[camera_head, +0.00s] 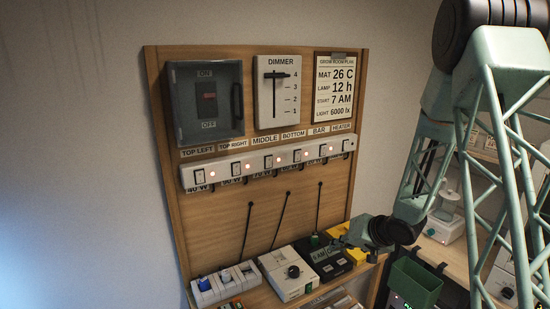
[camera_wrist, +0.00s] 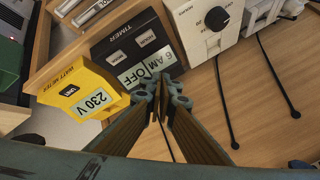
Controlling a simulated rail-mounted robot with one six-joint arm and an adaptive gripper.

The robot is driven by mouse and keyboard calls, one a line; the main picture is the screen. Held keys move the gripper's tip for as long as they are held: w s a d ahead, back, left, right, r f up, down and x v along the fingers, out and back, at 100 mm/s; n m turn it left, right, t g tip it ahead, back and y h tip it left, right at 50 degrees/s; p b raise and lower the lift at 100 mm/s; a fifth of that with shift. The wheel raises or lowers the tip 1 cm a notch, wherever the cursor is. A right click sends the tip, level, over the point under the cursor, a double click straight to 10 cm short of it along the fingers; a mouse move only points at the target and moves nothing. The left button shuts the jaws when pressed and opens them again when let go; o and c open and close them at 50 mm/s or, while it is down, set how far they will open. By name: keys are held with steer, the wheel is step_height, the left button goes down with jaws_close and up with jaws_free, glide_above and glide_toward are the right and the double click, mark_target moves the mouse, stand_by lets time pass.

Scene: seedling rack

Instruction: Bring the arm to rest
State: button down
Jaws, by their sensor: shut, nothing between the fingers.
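My gripper (camera_head: 345,241) is low on the right, over the shelf near the black timer (camera_head: 325,262). In the wrist view the fingers of my gripper (camera_wrist: 168,90) meet at their tips and hold nothing. The tips appear just in front of the timer (camera_wrist: 128,45), which reads 6 AM OFF; I cannot tell whether they touch it.
A yellow watt meter (camera_wrist: 85,92) reads 230 V beside the timer. A white dial unit (camera_head: 290,275) and a socket block (camera_head: 222,284) share the shelf. Above are a lit switch strip (camera_head: 270,161), dimmer (camera_head: 278,90) and breaker box (camera_head: 206,102). A green bin (camera_head: 415,284) is right; cords hang behind.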

steer(key=s+d+r+h+b, duration=0.1)
steer(key=s+d+r+h, duration=0.15)
steer(key=r, duration=0.35)
steer(key=s+d+r+h+b, duration=0.2)
steer(key=s+d+r, duration=0.1)
steer(key=r, duration=0.4)
steer(key=s+d+r+h+b, duration=0.2)
steer(key=s+r, duration=0.6)
steer(key=s, duration=0.4)
steer(key=s+a+r+n+g+y+b, duration=0.1)
steer(key=s+a, duration=0.3)
steer(key=s, duration=1.4)
steer(key=s+a+r+n+g+y+b, duration=0.1)
steer(key=s+a+b, duration=0.3)
steer(key=s, duration=1.5)
steer(key=shift+a+g+b, duration=0.3)
steer(key=shift+a+g, duration=0.3)
steer(key=shift+g, duration=0.2)
steer(key=shift+w, duration=0.2)
